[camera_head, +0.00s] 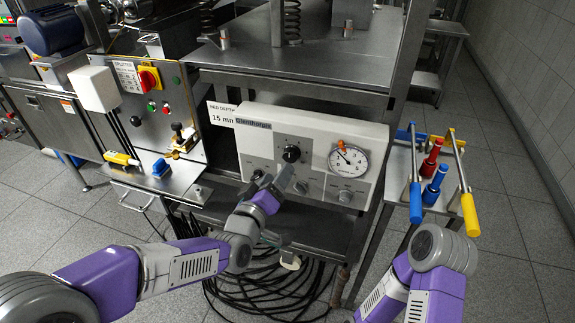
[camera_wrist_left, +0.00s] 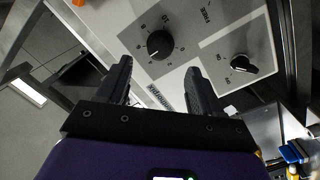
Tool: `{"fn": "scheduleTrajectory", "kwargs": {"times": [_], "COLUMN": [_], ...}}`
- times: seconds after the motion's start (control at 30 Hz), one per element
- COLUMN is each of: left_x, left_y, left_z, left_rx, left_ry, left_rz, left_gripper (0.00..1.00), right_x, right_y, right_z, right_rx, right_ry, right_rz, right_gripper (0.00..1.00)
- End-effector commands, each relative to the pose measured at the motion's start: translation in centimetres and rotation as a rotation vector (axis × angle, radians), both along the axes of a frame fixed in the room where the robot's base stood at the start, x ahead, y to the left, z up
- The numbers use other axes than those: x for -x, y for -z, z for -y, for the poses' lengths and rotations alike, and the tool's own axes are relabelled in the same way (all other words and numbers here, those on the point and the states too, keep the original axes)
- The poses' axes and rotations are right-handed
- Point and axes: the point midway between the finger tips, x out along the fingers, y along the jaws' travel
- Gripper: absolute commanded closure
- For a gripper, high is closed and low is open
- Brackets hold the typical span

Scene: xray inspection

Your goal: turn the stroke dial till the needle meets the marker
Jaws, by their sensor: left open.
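The white control panel (camera_head: 268,113) carries a black dial knob (camera_head: 291,154) on a dark face and a round white gauge (camera_head: 357,168) to its right. An orange marker (camera_head: 341,145) sits at the gauge's upper-left rim. The thin needle points to the upper left, close to the marker; the exact gap is too small to tell. My left gripper (camera_head: 289,173) is just below the knob. In the left wrist view, its open fingers (camera_wrist_left: 159,66) are spread apart, with the numbered dial knob (camera_wrist_left: 160,45) just beyond and between them. My right gripper is out of view.
A second black knob (camera_wrist_left: 240,63) lies right of the fingers in the left wrist view. Blue and yellow levers (camera_head: 468,214) stand on a side table at the right. A splitter box with a red-yellow switch (camera_head: 149,79) stands left. Black cables (camera_head: 270,275) coil on the floor.

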Motion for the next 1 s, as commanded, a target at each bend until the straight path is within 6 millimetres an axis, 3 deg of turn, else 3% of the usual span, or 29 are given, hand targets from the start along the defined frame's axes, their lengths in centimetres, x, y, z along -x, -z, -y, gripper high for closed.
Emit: {"fn": "scheduleTrajectory", "kwargs": {"times": [0.5, 0.87, 1.0], "left_x": [-6.1, -6.6, -6.6], "left_y": [0.0, 0.0, 0.0], "left_z": [2.6, 2.8, 2.8], "left_rx": [0.001, -0.001, -0.001], "left_ry": [0.001, 0.001, 0.0], "left_rz": [-0.001, -0.002, -0.001], "left_gripper": [0.34, 0.34, 0.52], "right_x": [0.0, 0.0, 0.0], "right_y": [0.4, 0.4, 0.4], "right_z": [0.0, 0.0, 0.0], "right_rx": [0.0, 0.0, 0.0], "right_ry": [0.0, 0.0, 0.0], "right_rz": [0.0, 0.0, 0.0], "right_gripper": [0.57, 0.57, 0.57]}}
